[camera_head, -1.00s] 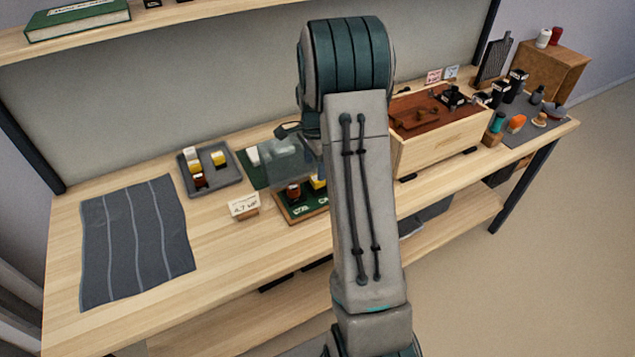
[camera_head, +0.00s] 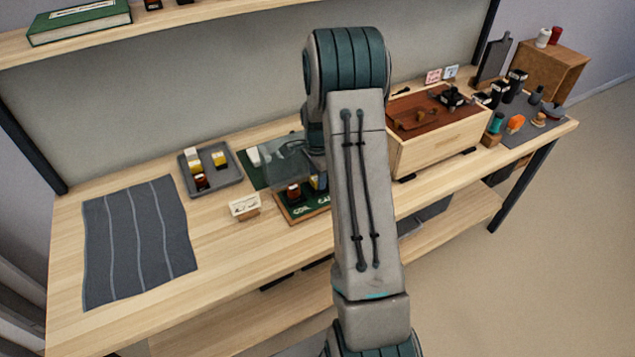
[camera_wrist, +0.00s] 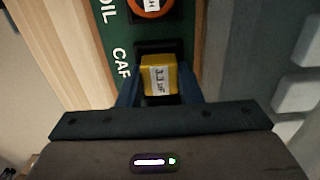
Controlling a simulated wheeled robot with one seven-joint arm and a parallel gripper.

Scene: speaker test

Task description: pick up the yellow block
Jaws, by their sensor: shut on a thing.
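The yellow block (camera_wrist: 158,77) with a white printed label is between the two fingers of my gripper (camera_wrist: 160,86) in the wrist view. The gripper is shut on it. Behind the block is a dark square socket on a green board (camera_wrist: 118,36) with white lettering. I cannot tell whether the block is still in the socket or above it. In the head view my arm hides most of the gripper, and the block is hard to make out there. The green board also shows in the head view (camera_head: 312,209).
An orange-topped round part (camera_wrist: 150,5) sits on the board beside the block. A grey tray (camera_head: 232,180) with several small blocks stands to the left, behind a small sign (camera_head: 244,206). A wooden box (camera_head: 440,140) stands to the right. A dark cloth (camera_head: 138,240) covers the table's left end.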

